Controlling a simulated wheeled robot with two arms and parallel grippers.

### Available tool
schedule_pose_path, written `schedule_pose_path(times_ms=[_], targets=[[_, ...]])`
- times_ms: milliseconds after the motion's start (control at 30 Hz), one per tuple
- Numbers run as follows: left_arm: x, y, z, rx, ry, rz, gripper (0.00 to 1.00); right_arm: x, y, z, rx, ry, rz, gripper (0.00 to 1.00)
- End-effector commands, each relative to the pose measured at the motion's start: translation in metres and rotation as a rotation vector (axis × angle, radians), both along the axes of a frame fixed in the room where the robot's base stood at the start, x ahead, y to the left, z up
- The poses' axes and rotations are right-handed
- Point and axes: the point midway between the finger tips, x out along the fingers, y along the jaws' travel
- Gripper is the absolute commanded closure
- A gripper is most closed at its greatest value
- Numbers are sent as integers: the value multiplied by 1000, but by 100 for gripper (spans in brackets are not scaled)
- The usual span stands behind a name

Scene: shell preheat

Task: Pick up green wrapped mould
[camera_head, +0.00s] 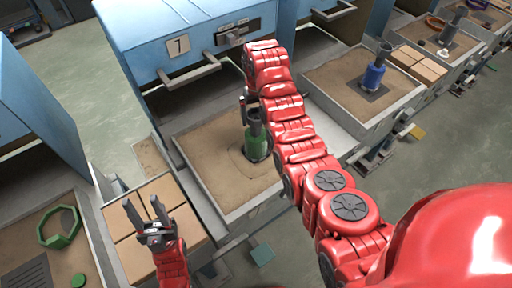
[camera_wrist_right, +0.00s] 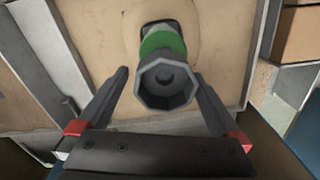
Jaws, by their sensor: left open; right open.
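The green wrapped mould (camera_head: 255,142) stands upright in the sand of the tray in front of the blue cabinet marked 7. Its grey octagonal top with a round hollow faces the camera in the right wrist view (camera_wrist_right: 165,83), with the green wrap below it. My right gripper (camera_wrist_right: 164,88) is open, one finger on each side of the mould's grey top, with gaps visible. In the head view my right arm hides most of that gripper. My left gripper (camera_head: 147,208) is open and empty, above the brown blocks to the left of the sand tray.
The sand tray (camera_head: 206,184) has a raised metal rim. Brown blocks (camera_head: 125,222) lie left of it. The blue cabinet (camera_head: 180,40) with its handles stands close behind. A blue wrapped mould (camera_head: 373,76) stands in another tray to the right. A green ring (camera_head: 60,227) lies at far left.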

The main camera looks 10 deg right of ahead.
Motion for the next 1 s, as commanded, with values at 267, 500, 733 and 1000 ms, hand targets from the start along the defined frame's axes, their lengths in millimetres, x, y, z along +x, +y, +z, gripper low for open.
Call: schedule_pose_path(times_ms=[267,500,733,1000], targets=[[0,0,7,0,-1,0,50,-2,2,-14,0,5,1,0],[0,0,27,0,-1,0,50,-5,5,-47,0,8,1,0],[0,0,30,0,-1,0,50,-4,4,-62,1,2,-1,0],[0,0,29,0,-1,0,50,-3,4,-61,1,0,-1,25]])
